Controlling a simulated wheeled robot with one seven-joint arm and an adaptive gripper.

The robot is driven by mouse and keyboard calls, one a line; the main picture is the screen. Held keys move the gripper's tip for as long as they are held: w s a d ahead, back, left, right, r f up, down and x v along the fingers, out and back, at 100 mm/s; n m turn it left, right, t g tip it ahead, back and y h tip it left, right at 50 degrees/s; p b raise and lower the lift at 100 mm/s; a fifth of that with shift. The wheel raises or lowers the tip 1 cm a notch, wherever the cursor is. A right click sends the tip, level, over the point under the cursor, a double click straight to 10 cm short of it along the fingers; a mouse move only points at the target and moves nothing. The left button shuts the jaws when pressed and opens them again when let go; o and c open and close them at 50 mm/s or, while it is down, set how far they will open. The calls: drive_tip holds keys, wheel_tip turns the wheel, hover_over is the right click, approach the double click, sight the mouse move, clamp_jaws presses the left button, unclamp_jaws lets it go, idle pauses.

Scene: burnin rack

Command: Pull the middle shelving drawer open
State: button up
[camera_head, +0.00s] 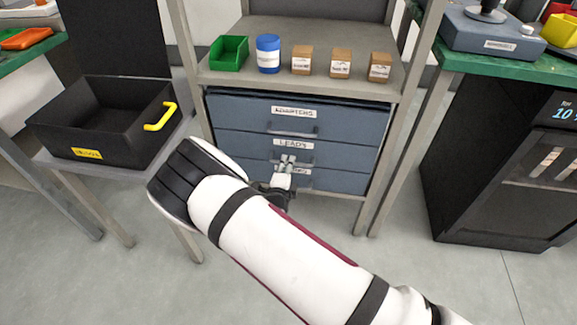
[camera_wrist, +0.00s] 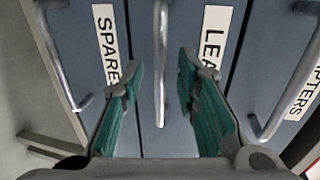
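The middle drawer (camera_head: 240,144), blue-grey and labelled LEADS, sits in the shelving unit between two other drawers. It looks shut. In the wrist view, turned sideways, its metal bar handle (camera_wrist: 160,70) stands between the two green-padded fingers of my gripper (camera_wrist: 163,98). The fingers are open, with a gap visible on each side of the bar. In the head view my gripper (camera_head: 284,168) is in front of the middle and bottom drawers and hides much of the middle handle and the SPARES label.
The ADAPTERS drawer (camera_head: 235,108) is above; the SPARES drawer (camera_head: 335,181) is below, its handle (camera_wrist: 62,55) left in the wrist view. A green bin (camera_head: 229,52), blue jar (camera_head: 268,54) and brown boxes stand on the shelf. A black crate (camera_head: 60,128) is left.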

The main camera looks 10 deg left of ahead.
drive_tip(key=shift+b+x, duration=0.3)
drive_tip(key=shift+x, duration=1)
drive_tip(key=shift+c, duration=0.5)
clamp_jaws()
drive_tip(key=f+p+v, duration=0.2)
drive_tip(key=p+v, duration=0.2)
drive_tip(key=v, duration=0.7)
drive_tip(key=s+d+f+p+v, duration=0.1)
drive_tip(key=p+v, duration=0.3)
drive_tip(key=v, duration=0.8)
drive_tip(key=shift+a+f, duration=0.45)
drive_tip(key=shift+f, duration=0.45)
drive_tip(key=shift+o, duration=0.5)
unclamp_jaws()
